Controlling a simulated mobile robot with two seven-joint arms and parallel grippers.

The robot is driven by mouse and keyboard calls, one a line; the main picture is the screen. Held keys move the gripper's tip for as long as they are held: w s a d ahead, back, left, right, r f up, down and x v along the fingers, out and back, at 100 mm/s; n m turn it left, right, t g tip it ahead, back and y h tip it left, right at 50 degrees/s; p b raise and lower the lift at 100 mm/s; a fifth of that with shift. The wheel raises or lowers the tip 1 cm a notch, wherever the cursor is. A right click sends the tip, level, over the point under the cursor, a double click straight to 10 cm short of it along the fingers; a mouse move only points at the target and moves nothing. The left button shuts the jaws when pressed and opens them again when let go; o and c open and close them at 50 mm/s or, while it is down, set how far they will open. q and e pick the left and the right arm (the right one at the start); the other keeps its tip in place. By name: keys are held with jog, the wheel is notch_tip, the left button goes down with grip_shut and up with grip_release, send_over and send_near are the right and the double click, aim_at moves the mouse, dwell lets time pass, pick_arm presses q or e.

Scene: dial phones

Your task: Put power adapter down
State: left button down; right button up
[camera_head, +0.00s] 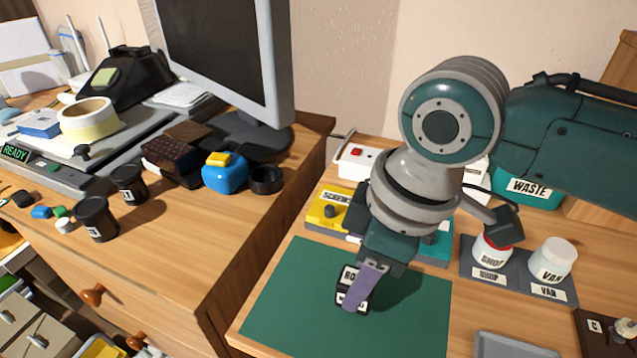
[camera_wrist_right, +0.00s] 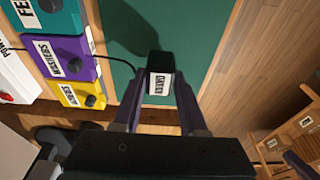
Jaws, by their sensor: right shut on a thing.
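My right gripper (camera_head: 356,288) points down over the green mat (camera_head: 290,300). It is shut on a small black block with white labels (camera_head: 348,277), which I take to be the power adapter. In the right wrist view the black block (camera_wrist_right: 160,68) sits between the purple fingertips, with its white label facing the camera. A thin dark cable runs from near it to the left. The fingers hide part of the block. I cannot tell whether it touches the mat. My left gripper is not in view.
Yellow, purple and teal labelled boxes line the mat's back edge; the yellow one (camera_head: 327,209) is at left. SHOP (camera_head: 491,250) and VAN (camera_head: 553,262) pots stand on a grey tray at right. A grey tray (camera_head: 515,345) lies in front. Much of the mat is clear.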

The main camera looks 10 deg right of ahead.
jog(key=shift+f, duration=0.25)
jog(key=shift+f, duration=0.15)
jog(key=o, duration=1)
notch_tip(320, 180, up, 12)
jog(key=s+d+f+p, duration=0.1)
jog(key=d+p, duration=0.1)
jog(key=p, duration=0.2)
jog(key=s+a+f+m+t+y, duration=0.1)
jog(key=s+a+m+y, duration=0.2)
jog(key=s, duration=0.4)
jog(key=s+d+m+h, duration=0.1)
jog(key=s+d+m, duration=0.1)
jog(key=d, duration=0.1)
jog(key=s+d+f+m+t+h, duration=0.1)
jog(key=s+d+m+h, duration=0.1)
jog(key=s+d, duration=0.1)
jog(key=s+d+m+h, duration=0.1)
jog(key=s+d+m, duration=0.1)
jog(key=s, duration=0.1)
jog(key=shift+s+d+f+h, duration=0.2)
jog(key=shift+d+h, duration=0.1)
jog(key=shift+d, duration=0.1)
